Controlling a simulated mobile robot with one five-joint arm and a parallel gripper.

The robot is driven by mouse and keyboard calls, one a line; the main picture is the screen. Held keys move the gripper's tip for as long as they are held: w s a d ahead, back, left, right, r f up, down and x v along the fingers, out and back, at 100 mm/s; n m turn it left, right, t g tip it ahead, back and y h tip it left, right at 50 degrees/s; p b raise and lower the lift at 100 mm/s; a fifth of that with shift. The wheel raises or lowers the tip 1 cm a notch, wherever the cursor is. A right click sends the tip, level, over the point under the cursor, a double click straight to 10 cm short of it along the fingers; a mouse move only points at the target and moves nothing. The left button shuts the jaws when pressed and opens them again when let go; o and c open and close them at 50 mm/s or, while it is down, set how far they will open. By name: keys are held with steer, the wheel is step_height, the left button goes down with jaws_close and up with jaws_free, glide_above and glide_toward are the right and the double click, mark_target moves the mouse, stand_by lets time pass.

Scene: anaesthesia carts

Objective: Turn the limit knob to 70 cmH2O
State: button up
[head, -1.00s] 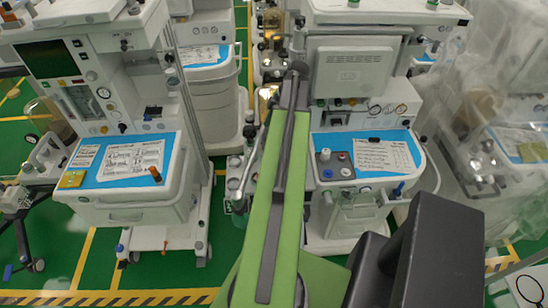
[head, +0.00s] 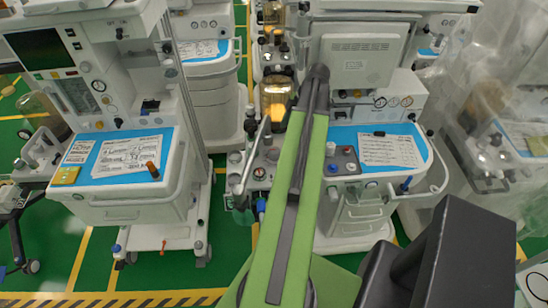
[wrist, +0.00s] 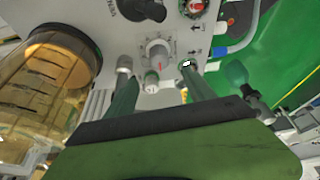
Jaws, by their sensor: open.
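In the wrist view a pale knob (wrist: 158,54) with a red mark stands on a light panel. Printed scale marks surround it. My gripper (wrist: 156,67) is open, with one green finger on each side of these knobs. The fingertips look close to the panel; I cannot tell whether either touches a knob. The scale numbers are too small to read. In the head view my arm reaches toward the middle cart, and my gripper cannot be made out there.
A large amber canister (wrist: 45,85) stands left of my fingers in the wrist view. A black knob (wrist: 140,8) is above. A red-and-white knob (wrist: 194,7) is at upper right. In the head view another cart (head: 115,160) stands left, and a plastic-covered one (head: 490,130) right.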

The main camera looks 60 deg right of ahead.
mark_target(275, 150)
steer(key=b+x, duration=0.9)
steer(key=x, duration=0.3)
steer(key=shift+f+b, duration=0.15)
steer(key=shift+b, duration=0.2)
